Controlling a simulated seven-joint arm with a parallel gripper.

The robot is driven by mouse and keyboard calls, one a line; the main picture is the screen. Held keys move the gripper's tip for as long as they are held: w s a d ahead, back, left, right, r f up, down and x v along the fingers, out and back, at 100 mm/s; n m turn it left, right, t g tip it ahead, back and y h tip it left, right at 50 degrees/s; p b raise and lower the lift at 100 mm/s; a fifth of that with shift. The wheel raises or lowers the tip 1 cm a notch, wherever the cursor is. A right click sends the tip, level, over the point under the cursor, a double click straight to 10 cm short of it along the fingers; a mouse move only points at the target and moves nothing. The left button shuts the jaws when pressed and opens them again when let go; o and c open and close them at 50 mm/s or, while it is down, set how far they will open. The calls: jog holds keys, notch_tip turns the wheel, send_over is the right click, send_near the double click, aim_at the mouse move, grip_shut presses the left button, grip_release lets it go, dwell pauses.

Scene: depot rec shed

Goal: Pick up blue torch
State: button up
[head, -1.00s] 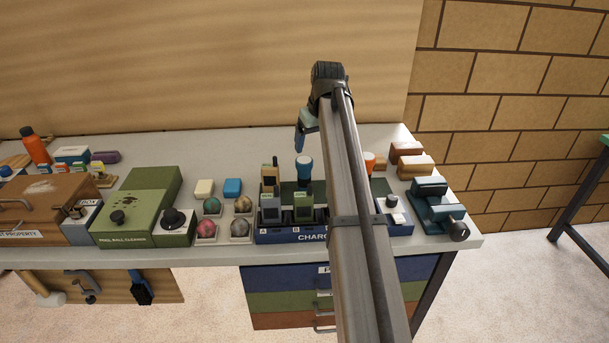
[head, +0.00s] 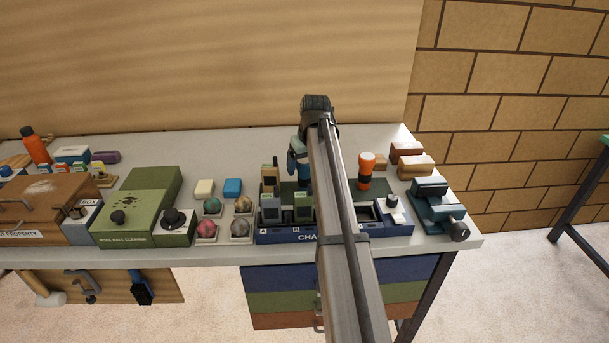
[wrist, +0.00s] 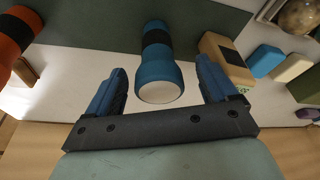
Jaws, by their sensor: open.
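The blue torch (wrist: 157,65) has a dark band around its middle and a wide head with a pale lens. In the wrist view it lies between the two blue fingers of my gripper (wrist: 160,78), with a visible gap on each side. My gripper is open and not closed on it. In the head view my gripper (head: 298,160) is low over the dark green area behind the charger, and it and my arm mostly hide the torch there.
An orange torch (head: 366,170) stands to the right; it also shows in the wrist view (wrist: 14,35). Radios (head: 270,178) stand in the blue charger (head: 285,236) close by. A teal vise (head: 440,205) is at the table's right end.

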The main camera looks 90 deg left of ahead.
aim_at(304, 176)
jog(key=shift+x, duration=2.3)
jog(key=shift+w, duration=0.15)
jog(key=shift+c, duration=0.5)
jog(key=c, duration=1.1)
